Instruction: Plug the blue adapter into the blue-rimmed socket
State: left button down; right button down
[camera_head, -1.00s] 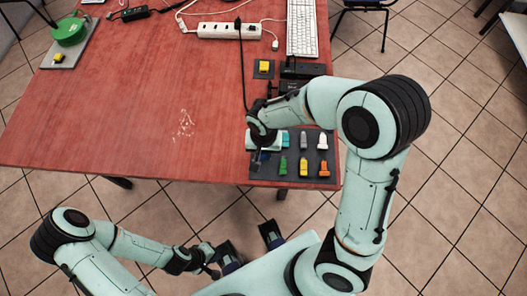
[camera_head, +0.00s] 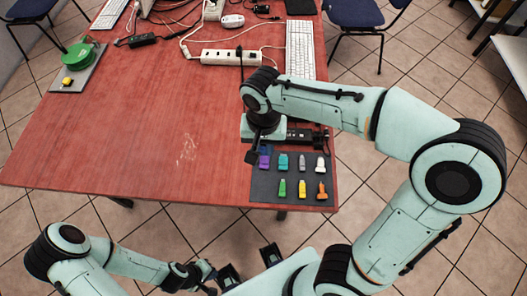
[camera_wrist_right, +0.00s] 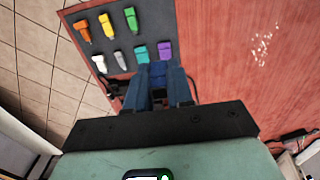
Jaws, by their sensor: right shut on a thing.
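My right gripper (camera_head: 252,154) is just above the near right part of the table, at the left edge of a dark mat, with its fingers pointing down. In the right wrist view its fingers (camera_wrist_right: 160,82) are closed around a dark blue piece, the blue adapter (camera_wrist_right: 158,70), mostly hidden between them. The mat's front-left place is empty. The blue-rimmed socket cannot be made out; my right arm covers the area behind the mat. My left gripper (camera_head: 250,266) is at the bottom of the head view, off the table, its fingers apart and empty.
The mat (camera_head: 270,190) holds several coloured adapters, including a purple one (camera_head: 265,161) and a teal one (camera_head: 284,161). Behind stand a white power strip (camera_head: 231,57) with cables and a keyboard (camera_head: 300,50). A green reel (camera_head: 77,53) is far left. The table's middle is clear.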

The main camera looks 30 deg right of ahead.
jog(key=shift+r, duration=0.35)
